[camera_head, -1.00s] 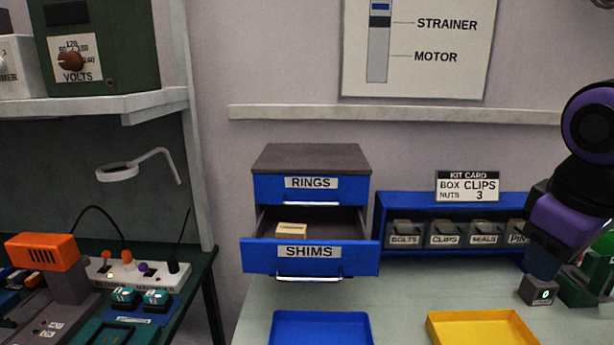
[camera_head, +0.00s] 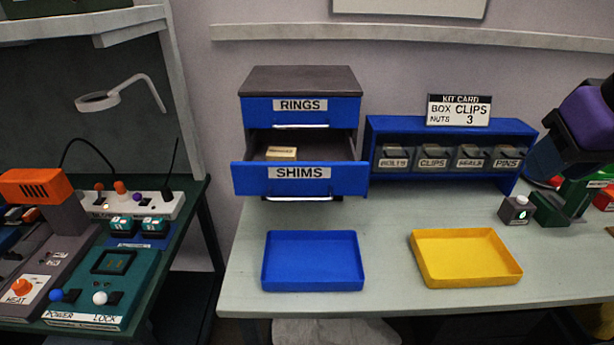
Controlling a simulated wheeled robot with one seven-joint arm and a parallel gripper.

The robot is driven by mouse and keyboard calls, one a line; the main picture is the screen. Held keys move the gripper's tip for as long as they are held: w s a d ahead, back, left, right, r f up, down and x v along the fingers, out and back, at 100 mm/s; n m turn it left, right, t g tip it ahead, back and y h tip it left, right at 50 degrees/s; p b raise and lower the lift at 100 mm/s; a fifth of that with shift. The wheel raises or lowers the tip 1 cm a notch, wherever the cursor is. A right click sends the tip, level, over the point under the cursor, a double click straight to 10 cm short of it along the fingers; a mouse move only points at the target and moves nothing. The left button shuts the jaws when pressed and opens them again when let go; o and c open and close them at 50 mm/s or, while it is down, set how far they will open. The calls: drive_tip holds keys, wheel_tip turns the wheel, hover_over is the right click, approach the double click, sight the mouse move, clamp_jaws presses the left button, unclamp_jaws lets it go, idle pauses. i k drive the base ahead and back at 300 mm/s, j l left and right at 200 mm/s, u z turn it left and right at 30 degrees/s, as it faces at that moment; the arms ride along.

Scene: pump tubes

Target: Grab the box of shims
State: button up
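The box of shims is a small tan box (camera_head: 281,153) lying inside the open lower drawer (camera_head: 245,180), which is labelled SHIMS. The drawer front hides the lower part of the box. The closed RINGS drawer (camera_head: 258,111) is above it. My purple and black arm shows at the right edge, well away from the drawers. My gripper is not clearly visible there.
A blue tray (camera_head: 313,286) and a yellow tray (camera_head: 466,282) stand empty on the bench (camera_head: 388,300). A blue rack (camera_head: 520,130) of labelled bins stands right of the drawers. A kit card (camera_head: 459,110) tops it.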

sight(274, 154)
drive_tip(key=i+j, duration=0.1)
drive_tip(key=j, duration=1.4)
drive_tip(key=i+j, duration=0.15)
drive_tip(key=j, duration=0.6)
drive_tip(key=z, duration=0.05)
